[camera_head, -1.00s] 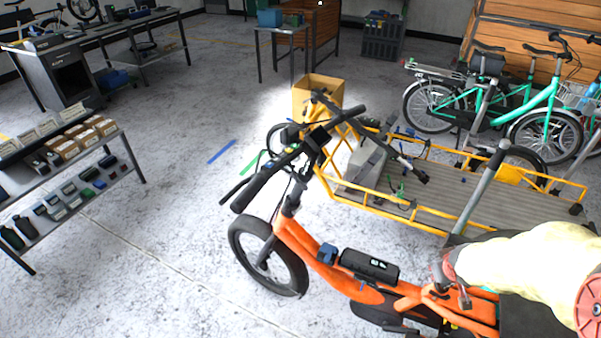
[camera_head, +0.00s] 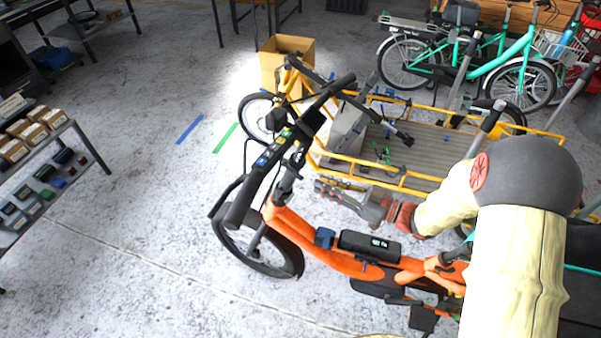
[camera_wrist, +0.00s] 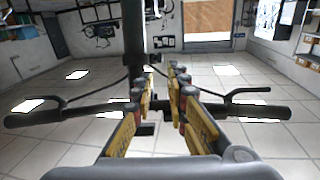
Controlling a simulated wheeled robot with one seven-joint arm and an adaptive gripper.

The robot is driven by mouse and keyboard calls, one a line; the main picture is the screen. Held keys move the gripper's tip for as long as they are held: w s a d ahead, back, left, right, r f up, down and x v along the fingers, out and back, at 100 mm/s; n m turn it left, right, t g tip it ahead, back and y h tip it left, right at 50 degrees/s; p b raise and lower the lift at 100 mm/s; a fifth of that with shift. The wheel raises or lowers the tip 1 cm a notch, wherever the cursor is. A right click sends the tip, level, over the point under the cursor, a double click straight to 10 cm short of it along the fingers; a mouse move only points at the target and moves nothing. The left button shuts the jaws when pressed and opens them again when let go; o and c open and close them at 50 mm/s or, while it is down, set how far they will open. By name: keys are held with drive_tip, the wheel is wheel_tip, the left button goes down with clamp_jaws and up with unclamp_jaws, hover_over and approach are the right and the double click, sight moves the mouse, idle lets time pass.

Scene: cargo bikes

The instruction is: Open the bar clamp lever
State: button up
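The orange cargo bike (camera_head: 330,255) stands in the middle of the head view with its black handlebar (camera_head: 270,165) and stem (camera_head: 287,182) at its front. The handlebar also spans the wrist view (camera_wrist: 68,112), beyond the fingers, with a dark post (camera_wrist: 133,45) above its middle. My gripper (camera_head: 322,192) is just right of the stem, above the orange frame. In the wrist view its yellow and black fingers (camera_wrist: 161,75) stand apart with a gap and nothing clearly held. I cannot make out the bar clamp lever.
A yellow-railed cargo bed (camera_head: 440,140) lies behind my gripper, with a cardboard box (camera_head: 287,62) beyond it. Teal bikes (camera_head: 525,70) stand at the back right. A shelf (camera_head: 40,190) is at the left, with clear floor before it.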

sight(299, 175)
drive_tip(key=b+x, duration=0.2)
drive_tip(key=x, duration=0.5)
drive_tip(key=shift+w+a+f, duration=0.1)
drive_tip(key=shift+w+a, duration=0.1)
drive_tip(key=c, duration=0.4)
idle(0.6)
